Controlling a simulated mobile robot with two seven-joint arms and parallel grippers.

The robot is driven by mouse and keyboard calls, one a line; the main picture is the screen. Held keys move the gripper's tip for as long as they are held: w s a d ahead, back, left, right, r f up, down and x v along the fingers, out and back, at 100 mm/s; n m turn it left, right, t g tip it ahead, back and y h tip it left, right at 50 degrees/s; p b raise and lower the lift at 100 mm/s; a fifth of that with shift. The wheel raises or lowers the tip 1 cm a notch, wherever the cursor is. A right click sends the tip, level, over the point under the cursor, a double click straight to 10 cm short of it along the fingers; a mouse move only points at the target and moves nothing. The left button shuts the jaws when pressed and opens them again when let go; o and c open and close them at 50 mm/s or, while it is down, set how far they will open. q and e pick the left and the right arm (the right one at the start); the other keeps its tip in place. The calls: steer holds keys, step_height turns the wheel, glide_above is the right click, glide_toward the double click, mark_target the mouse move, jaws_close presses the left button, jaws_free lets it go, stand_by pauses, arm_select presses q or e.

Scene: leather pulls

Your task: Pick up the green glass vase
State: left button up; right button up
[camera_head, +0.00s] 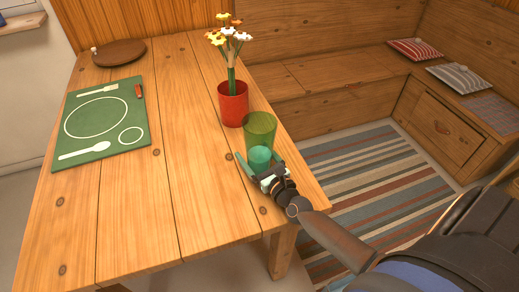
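A green see-through glass vase (260,125) stands on the wooden table near its right edge. My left gripper is not in view.
A red pot (233,104) with flowers stands just behind the vase. A green placemat (100,119) and a brown round board (119,53) lie on the left of the wooden table (190,190). The table's front middle is clear. A wooden bench (325,77) runs behind.

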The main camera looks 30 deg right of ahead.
mark_target(272, 143)
jaws_close()
steer(key=shift+r, duration=0.1)
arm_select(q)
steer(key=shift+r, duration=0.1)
arm_select(e)
steer(key=shift+r, duration=0.15)
